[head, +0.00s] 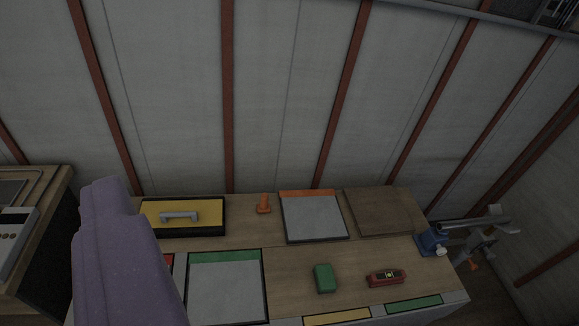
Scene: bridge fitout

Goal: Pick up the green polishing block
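The green polishing block (324,278) lies on the bare wooden top of the workbench (290,262), near its front and right of centre. It is a small green block standing apart from the things around it. My gripper's fingers do not show in this view, so where they are relative to the block cannot be seen.
A red device (386,278) lies close to the block's right. A green-edged grey panel (225,288) lies to its left, an orange-edged panel (313,217) behind.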

